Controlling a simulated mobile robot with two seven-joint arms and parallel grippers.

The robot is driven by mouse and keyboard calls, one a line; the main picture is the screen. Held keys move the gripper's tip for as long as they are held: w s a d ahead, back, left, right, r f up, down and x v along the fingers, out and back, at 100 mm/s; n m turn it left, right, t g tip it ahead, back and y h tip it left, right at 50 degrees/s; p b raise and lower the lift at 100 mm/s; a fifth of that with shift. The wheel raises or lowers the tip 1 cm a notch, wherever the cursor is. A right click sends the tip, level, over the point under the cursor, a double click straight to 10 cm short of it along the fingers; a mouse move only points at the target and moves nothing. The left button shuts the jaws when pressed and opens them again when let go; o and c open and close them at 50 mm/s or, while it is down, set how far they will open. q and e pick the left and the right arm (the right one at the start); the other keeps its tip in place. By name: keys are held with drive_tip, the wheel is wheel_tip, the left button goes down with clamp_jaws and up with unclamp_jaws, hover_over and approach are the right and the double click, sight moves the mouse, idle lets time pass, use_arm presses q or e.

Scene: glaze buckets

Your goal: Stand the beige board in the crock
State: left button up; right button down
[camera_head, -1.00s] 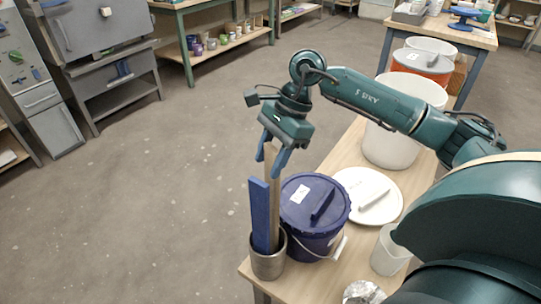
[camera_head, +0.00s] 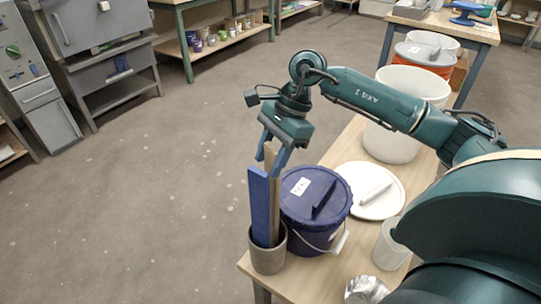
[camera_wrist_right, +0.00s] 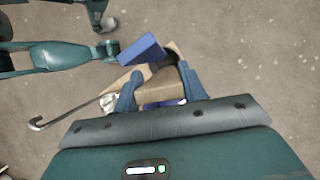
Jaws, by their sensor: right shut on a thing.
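The beige board (camera_head: 273,205) is a long, thin wooden piece standing nearly upright. Its lower end goes behind the rim of the grey crock (camera_head: 268,259) and looks to be inside it; its bottom is hidden. My right gripper (camera_head: 273,160) is shut on the board's upper end, above the crock. In the wrist view the board's end (camera_wrist_right: 160,88) sits between the two fingers. A blue board (camera_head: 259,205) stands in the crock beside the beige one; its top also shows in the wrist view (camera_wrist_right: 142,50). My left gripper is not in view.
A dark blue lidded bucket (camera_head: 302,188) stands right beside the crock on the wooden table (camera_head: 300,283). Behind it are a round white lid (camera_head: 393,202) and a big white bucket (camera_head: 393,150). A white jug (camera_head: 388,250) and crumpled foil (camera_head: 366,291) are nearer. Open floor lies left.

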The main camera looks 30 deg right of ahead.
drive_tip(key=c, duration=0.7)
unclamp_jaws()
drive_tip(key=shift+c, duration=0.5)
